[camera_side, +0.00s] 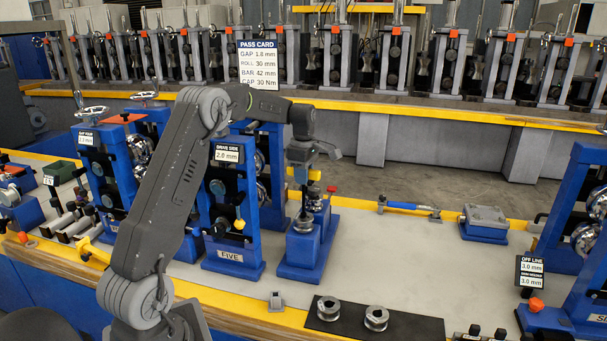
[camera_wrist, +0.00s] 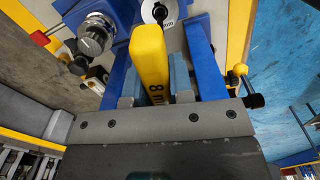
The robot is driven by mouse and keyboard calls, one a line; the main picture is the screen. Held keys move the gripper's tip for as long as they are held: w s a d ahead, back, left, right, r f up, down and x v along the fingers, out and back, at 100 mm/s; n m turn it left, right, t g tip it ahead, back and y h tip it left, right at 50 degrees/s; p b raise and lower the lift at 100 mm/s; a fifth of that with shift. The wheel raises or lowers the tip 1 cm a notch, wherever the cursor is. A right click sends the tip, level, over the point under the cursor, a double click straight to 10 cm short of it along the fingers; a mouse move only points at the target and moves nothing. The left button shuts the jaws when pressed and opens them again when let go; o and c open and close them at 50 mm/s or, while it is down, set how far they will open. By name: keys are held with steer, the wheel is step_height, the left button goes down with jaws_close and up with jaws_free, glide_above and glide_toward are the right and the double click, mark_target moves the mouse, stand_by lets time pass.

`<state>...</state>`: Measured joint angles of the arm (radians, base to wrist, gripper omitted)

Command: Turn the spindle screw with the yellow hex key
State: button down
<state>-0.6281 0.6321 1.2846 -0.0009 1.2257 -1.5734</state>
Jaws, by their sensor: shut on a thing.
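The yellow hex key (camera_wrist: 150,55), with "8 m" legible on its handle, is held between the jaws of my gripper (camera_wrist: 153,82) in the wrist view. A bit of yellow (camera_side: 313,174) shows beside the jaws there. A white round face with a dark centre (camera_wrist: 149,11) lies just beyond the key in the wrist view. I cannot tell whether it is the spindle screw, or whether the key's tip touches it.
Stand FIVE carries a "2.0 mm" card (camera_side: 228,153) and a yellow-tipped lever (camera_side: 239,224). A blue-handled tool (camera_side: 402,206) and a grey block (camera_side: 485,215) lie to the right. Two metal rollers (camera_side: 328,308) (camera_side: 376,318) rest on a black mat (camera_side: 420,328).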

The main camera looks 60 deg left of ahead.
steer(key=shift+f, duration=0.65)
steer(key=c, duration=1.5)
jaws_free()
steer(key=shift+c, duration=0.2)
jaws_close()
